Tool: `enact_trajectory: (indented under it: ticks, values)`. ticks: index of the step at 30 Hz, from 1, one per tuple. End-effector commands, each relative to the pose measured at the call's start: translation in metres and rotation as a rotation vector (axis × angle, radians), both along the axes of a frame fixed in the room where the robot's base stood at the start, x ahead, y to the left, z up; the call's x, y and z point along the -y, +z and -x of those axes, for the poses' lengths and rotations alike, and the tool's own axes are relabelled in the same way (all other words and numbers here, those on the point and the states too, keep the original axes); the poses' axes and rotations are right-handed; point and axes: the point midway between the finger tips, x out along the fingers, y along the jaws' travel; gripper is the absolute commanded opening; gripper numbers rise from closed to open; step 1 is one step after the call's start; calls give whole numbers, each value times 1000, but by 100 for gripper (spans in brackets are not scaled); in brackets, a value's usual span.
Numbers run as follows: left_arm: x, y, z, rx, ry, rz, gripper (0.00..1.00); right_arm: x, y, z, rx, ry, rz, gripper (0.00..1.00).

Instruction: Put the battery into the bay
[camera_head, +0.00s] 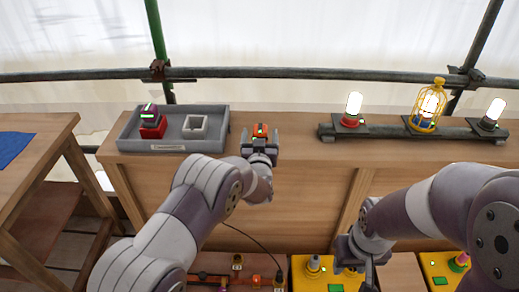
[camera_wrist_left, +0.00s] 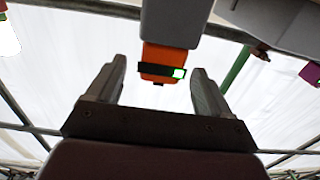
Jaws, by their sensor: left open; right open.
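An orange block with a black band and a small green light, which looks like the battery (camera_head: 261,130), is at the bench's back edge in the head view. In the left wrist view the battery (camera_wrist_left: 168,62) lies between the two fingers, with a gap on each side. A grey body adjoins it; I cannot tell whether that is part of it. My left gripper (camera_head: 260,143) is open around the battery. A pale, square, open-topped holder (camera_head: 196,126), perhaps the bay, sits in the grey tray (camera_head: 215,146). My right gripper (camera_head: 347,262) is open, low at the right.
A purple block with green marks (camera_head: 150,111) stands on a red base in the tray. Three lit lamps, one in a yellow cage (camera_head: 427,106), stand on a rail (camera_head: 400,132) at the right. Yellow boxes (camera_head: 310,284) lie below. Bench top between battery and rail is clear.

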Motion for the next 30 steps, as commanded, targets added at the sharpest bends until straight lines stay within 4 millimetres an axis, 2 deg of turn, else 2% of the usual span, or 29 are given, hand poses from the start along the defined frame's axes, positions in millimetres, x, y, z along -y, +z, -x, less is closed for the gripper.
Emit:
enact_trajectory:
  ticks: [6,12,18,30]
  values:
    - [1,0,52,-1,-2,-1,81,0,-2,0,0,0,0,43]
    - [0,0,85,0,-1,0,81,0,-3,0,0,0,0,43]
    - [0,0,96,0,-1,0,81,0,-3,0,0,0,0,43]
    - [0,0,96,1,-1,0,81,0,-3,0,0,0,0,43]
